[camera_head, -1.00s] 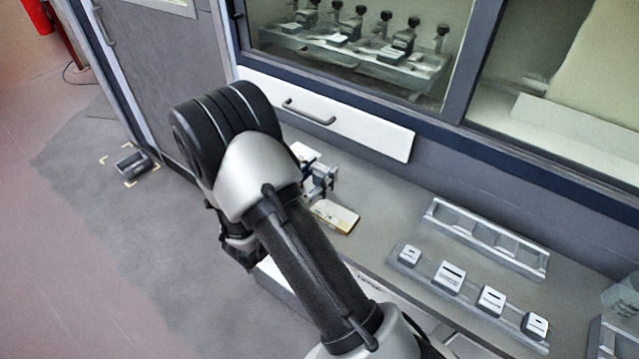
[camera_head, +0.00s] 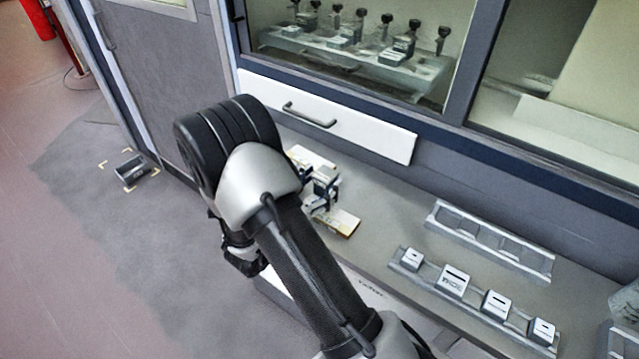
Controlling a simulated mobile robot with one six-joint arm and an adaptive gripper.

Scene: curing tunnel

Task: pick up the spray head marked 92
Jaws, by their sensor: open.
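My gripper (camera_head: 245,262) hangs below the wrist, left of my forearm, over the grey floor in front of the bench. It is partly hidden by the arm, and I see nothing held in it. No marking 92 is legible. Several dark-topped pieces that look like spray heads (camera_head: 408,43) stand on a pale rack (camera_head: 300,48) behind the window. A small dark-and-light device (camera_head: 324,184) stands on the bench just right of my arm, apart from my gripper; I cannot tell whether it is a spray head.
Several labelled blocks (camera_head: 453,280) sit in a front tray (camera_head: 415,268) on the bench (camera_head: 390,205). An empty slotted tray (camera_head: 490,238) lies behind them. Light cards (camera_head: 345,226) lie near the device. A white drawer (camera_head: 350,122) has a handle. A dark bin (camera_head: 132,168) stands on the floor.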

